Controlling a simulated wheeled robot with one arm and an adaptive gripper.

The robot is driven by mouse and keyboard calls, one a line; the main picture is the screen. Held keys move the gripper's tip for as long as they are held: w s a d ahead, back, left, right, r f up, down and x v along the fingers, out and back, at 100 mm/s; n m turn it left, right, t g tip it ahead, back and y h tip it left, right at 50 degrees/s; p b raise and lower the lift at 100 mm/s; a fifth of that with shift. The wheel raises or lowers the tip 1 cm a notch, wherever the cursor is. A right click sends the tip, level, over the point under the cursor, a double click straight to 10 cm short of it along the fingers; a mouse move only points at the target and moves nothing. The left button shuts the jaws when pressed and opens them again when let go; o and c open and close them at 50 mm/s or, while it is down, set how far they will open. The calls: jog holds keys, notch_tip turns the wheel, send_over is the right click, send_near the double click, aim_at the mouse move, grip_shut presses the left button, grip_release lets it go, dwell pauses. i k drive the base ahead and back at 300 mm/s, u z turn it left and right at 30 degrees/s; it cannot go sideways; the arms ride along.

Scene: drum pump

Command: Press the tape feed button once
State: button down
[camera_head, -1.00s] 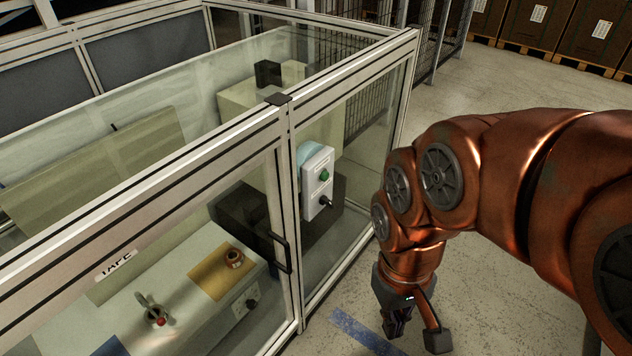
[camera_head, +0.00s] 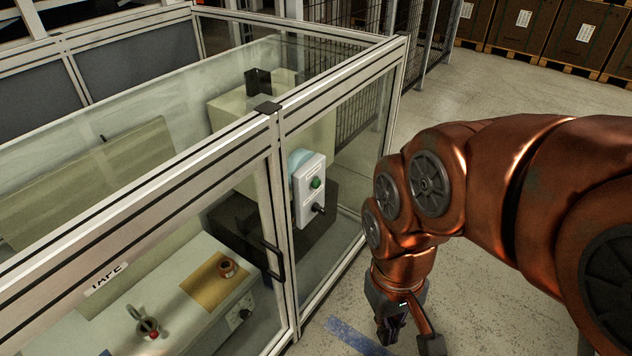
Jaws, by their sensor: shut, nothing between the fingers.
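A white control box (camera_head: 309,190) is mounted at the glazed side of the enclosure, with a green button (camera_head: 315,183) above a black knob (camera_head: 318,208). I cannot read any label on it, so I cannot tell whether the green button is the tape feed button. A sign reading TAPE (camera_head: 106,279) is on the enclosure's frame. My gripper (camera_head: 408,333) hangs low at the end of my copper-coloured arm, to the right of and below the box in the picture. It is shut and empty, apart from the box.
The aluminium-framed enclosure (camera_head: 272,150) has clear panels and a black door handle (camera_head: 272,262). Inside, a bench holds a tan mat (camera_head: 204,291) and a second small panel with a knob (camera_head: 239,315). Brown crates (camera_head: 522,28) stand at the back. Open floor lies right of the enclosure.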

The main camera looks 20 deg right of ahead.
aim_at(316, 183)
jog(key=u, duration=2.55)
jog(key=k, duration=1.15)
jog(key=z, duration=0.1)
